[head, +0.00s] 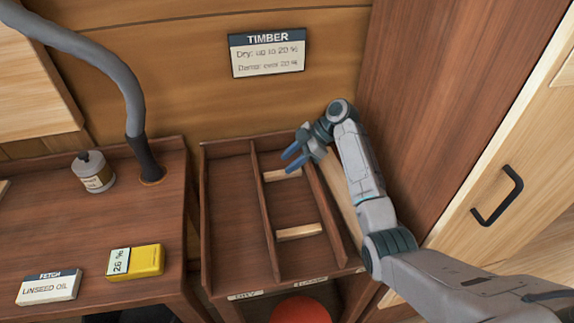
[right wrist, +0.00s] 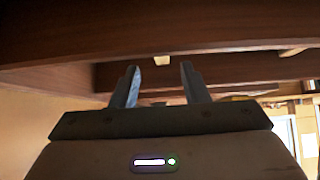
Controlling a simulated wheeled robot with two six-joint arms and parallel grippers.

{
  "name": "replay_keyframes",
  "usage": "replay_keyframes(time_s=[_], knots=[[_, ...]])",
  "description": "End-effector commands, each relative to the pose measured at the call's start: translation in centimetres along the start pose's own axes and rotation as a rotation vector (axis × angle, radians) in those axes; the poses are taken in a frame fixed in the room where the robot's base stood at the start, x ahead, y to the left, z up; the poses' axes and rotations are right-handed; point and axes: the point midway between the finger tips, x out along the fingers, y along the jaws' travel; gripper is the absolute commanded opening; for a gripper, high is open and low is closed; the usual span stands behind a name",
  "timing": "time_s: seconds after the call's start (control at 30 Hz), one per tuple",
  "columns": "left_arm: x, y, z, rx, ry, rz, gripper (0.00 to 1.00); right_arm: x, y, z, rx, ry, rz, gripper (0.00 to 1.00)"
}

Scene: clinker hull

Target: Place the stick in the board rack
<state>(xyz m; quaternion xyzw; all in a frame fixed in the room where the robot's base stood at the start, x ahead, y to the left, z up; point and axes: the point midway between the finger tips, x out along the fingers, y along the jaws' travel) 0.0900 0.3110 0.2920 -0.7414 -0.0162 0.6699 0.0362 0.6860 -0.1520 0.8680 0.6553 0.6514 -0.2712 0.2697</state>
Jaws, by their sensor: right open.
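The board rack (head: 228,205) is a dark wooden tray with upright dividers, against the back wall. Two short pale wooden pieces lie crosswise in its middle bay, one far piece (head: 282,175) and one near piece (head: 298,232). A longer pale strip (head: 345,210) shows in the right bay, partly hidden by my right arm. I cannot tell which is the stick. My right gripper (head: 290,160) is open and empty, over the far end of the middle bay close to the far piece. Its open fingers (right wrist: 160,85) show in the right wrist view. My left gripper is not in view.
A wooden bench (head: 60,235) at the left bears a yellow meter (head: 148,260) reading 26 %, a linseed oil label block (head: 48,287) and a bottle (head: 93,172). A timber sign (head: 267,53) hangs behind. A tall cabinet (head: 450,100) limits the right. The rack's left bay is empty.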

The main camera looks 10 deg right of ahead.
Motion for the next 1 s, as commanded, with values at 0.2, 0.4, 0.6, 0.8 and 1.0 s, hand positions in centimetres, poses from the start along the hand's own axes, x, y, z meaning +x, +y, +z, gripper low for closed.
replay_keyframes(time_s=[0.2, 0.4, 0.6, 0.8, 1.0], knots=[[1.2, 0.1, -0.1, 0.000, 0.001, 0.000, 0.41, -3.7, 0.0, 0.3, 0.000, -0.002, 0.002, 0.41], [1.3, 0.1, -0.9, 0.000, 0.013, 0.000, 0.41, -5.4, 0.0, 0.2, 0.000, -0.001, -0.001, 0.41], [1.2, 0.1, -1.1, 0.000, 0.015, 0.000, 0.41, -5.5, -0.1, 0.1, 0.001, 0.000, -0.001, 0.41], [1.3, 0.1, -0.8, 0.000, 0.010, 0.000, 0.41, -5.5, -0.1, 0.1, 0.001, 0.000, -0.001, 0.41], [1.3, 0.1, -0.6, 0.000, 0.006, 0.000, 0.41, -5.5, -0.1, 0.1, 0.001, 0.000, -0.001, 0.41]])
